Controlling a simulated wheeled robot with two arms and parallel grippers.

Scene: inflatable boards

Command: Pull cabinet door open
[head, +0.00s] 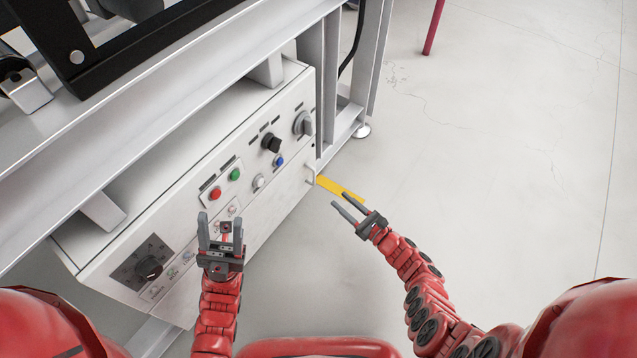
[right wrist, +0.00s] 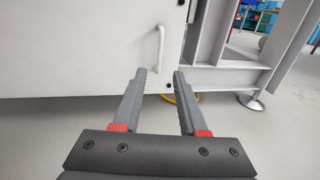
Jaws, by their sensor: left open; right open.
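The white cabinet (head: 285,185) sits under a metal frame in the head view, with knobs and buttons on its front. Its door (right wrist: 80,50) fills the left of the right wrist view and looks shut. A white vertical handle (right wrist: 160,46) is on the door near its right edge; it also shows in the head view (head: 311,173). My right gripper (head: 347,204) is open and empty, in front of the handle and apart from it. In the right wrist view its fingers (right wrist: 160,76) point toward the handle's lower end. My left gripper (head: 220,220) is open and empty before the control panel.
A red button (head: 215,193) and a green button (head: 235,174) are on the panel near my left gripper. A yellow strip (head: 340,188) lies on the floor by the cabinet's right end. A frame foot (head: 361,130) stands beyond it.

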